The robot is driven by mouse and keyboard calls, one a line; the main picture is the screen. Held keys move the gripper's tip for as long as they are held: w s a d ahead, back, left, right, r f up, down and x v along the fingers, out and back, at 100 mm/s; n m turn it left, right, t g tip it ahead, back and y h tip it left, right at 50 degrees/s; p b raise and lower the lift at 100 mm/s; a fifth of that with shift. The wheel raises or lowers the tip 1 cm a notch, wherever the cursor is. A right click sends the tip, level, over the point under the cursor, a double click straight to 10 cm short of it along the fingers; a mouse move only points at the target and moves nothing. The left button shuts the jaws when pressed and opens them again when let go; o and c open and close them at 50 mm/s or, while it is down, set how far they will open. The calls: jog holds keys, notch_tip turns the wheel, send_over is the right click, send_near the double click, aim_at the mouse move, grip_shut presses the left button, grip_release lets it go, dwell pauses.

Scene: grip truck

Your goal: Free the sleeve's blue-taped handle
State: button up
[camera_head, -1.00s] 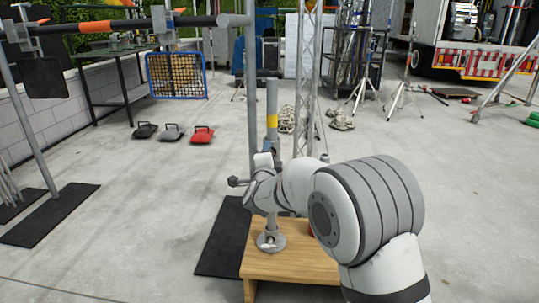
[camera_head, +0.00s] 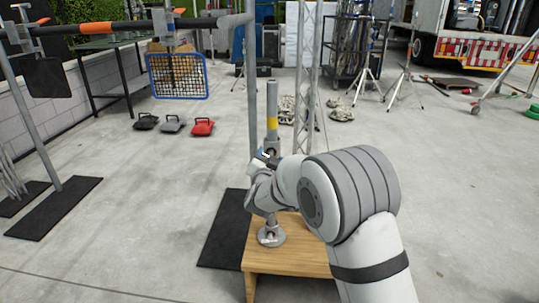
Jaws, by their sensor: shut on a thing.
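A grey upright post (camera_head: 272,98) with a yellow band stands on a round foot (camera_head: 271,237) on a wooden platform (camera_head: 290,258). A grey sleeve (camera_head: 272,145) sits around the post at mid-height, just above my wrist. My gripper (camera_head: 266,158) is small and dark, beside the post below the sleeve, and is shut. A small patch of blue (camera_head: 257,154), which looks like the taped handle, shows at the gripper. My wrist hides much of this spot and the lower post, so the exact grasp is hard to see.
A black mat (camera_head: 222,229) lies left of the platform. Three weights (camera_head: 172,124) lie on the floor further back. Open concrete lies to the right.

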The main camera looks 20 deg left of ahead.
jog(key=shift+n, duration=0.6)
jog(key=shift+p, duration=0.3)
jog(key=o, duration=1)
jog(key=p+v, duration=0.1)
jog(key=v, duration=0.6)
jog(key=shift+s, duration=0.4)
